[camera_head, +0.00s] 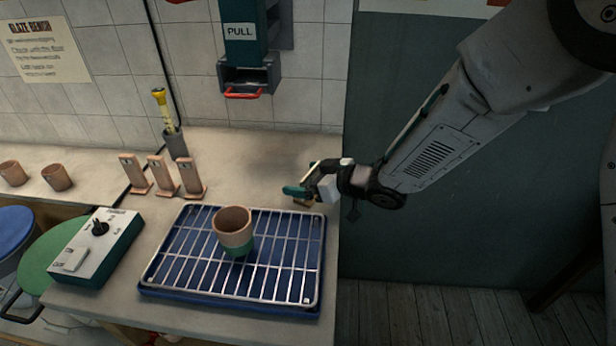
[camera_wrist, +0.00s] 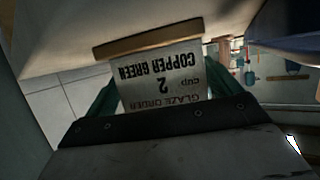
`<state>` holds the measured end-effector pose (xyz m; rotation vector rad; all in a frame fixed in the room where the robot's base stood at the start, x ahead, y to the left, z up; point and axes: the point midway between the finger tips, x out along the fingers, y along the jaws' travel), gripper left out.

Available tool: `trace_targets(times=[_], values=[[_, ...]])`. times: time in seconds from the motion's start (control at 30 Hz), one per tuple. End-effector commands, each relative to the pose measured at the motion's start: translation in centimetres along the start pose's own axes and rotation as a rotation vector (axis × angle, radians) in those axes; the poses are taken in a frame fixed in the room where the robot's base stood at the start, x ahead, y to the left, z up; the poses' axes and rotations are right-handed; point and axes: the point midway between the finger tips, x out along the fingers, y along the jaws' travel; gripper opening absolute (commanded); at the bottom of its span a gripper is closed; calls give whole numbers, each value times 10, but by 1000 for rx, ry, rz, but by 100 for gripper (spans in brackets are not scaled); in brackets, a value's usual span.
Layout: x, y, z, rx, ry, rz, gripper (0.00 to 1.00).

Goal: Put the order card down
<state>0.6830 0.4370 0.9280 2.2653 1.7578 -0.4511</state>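The order card (camera_wrist: 162,80) is a white card reading "GLAZE ORDER cup 2 COPPER GREEN", upside down in the wrist view. A wooden bar (camera_wrist: 160,35) runs along its far edge like a foot. My gripper (camera_head: 300,192) has its green fingers on both sides of the card and is shut on it.
A wire rack (camera_head: 180,270) on a blue tray holds a clay cup (camera_head: 234,226) with a green lower band. Several clay tiles (camera_head: 160,175), a brush holder (camera_head: 176,145) and a control box (camera_head: 92,247) stand left. A dispenser marked PULL (camera_head: 245,50) hangs behind.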

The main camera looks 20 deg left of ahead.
Motion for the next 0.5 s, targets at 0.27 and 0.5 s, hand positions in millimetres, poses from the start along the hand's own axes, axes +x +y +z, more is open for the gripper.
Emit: trace_targets(times=[0.27,0.5], values=[[-1,0,-2,-1,0,0,100],[-32,1,-4,-2,2,3,100]])
